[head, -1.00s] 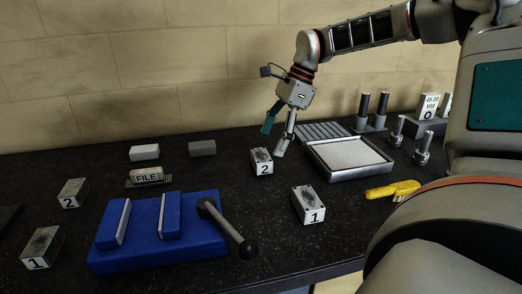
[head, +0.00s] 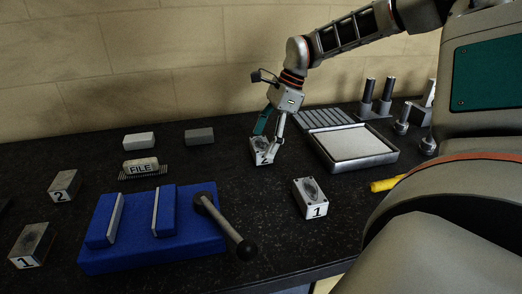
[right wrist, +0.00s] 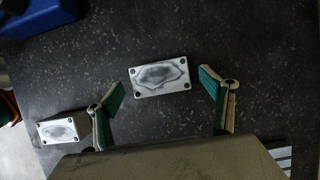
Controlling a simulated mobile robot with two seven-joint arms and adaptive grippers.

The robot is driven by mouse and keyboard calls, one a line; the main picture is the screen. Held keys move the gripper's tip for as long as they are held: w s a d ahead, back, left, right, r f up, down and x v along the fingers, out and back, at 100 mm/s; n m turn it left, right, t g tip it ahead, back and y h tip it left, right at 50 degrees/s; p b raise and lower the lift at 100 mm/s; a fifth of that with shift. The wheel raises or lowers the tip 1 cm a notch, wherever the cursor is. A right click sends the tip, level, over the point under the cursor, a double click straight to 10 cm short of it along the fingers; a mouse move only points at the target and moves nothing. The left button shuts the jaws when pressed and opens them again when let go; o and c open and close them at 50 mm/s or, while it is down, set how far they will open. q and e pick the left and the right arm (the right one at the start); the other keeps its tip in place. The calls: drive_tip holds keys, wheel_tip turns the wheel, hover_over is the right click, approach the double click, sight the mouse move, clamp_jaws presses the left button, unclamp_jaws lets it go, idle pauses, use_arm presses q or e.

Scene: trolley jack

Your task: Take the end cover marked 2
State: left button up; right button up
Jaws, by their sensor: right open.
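A grey block marked 2 (head: 262,157), with a dark oval face on top, stands on the dark bench in the middle of the head view. A second block marked 2 (head: 64,184) stands at the far left. My right gripper (head: 268,136) is open above the middle block, its fingers hiding part of it. In the right wrist view the block's bright top (right wrist: 160,76) shows ahead of and between the spread fingers (right wrist: 163,100), with gaps on both sides. My left gripper is not in view.
A block marked 1 (head: 311,199) stands to the front right, another (head: 32,246) at the left. A blue vice (head: 150,255) with a bar handle lies in front. A metal tray (head: 384,162) is at the right. The wall (head: 130,70) closes the back.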

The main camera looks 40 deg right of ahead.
drive_tip(key=shift+w+a+f, duration=0.15)
drive_tip(key=shift+a+f, duration=0.05)
drive_tip(key=shift+f, duration=0.35)
drive_tip(key=c, duration=1.7)
drive_tip(key=shift+r, duration=0.1)
drive_tip(key=shift+r, duration=0.1)
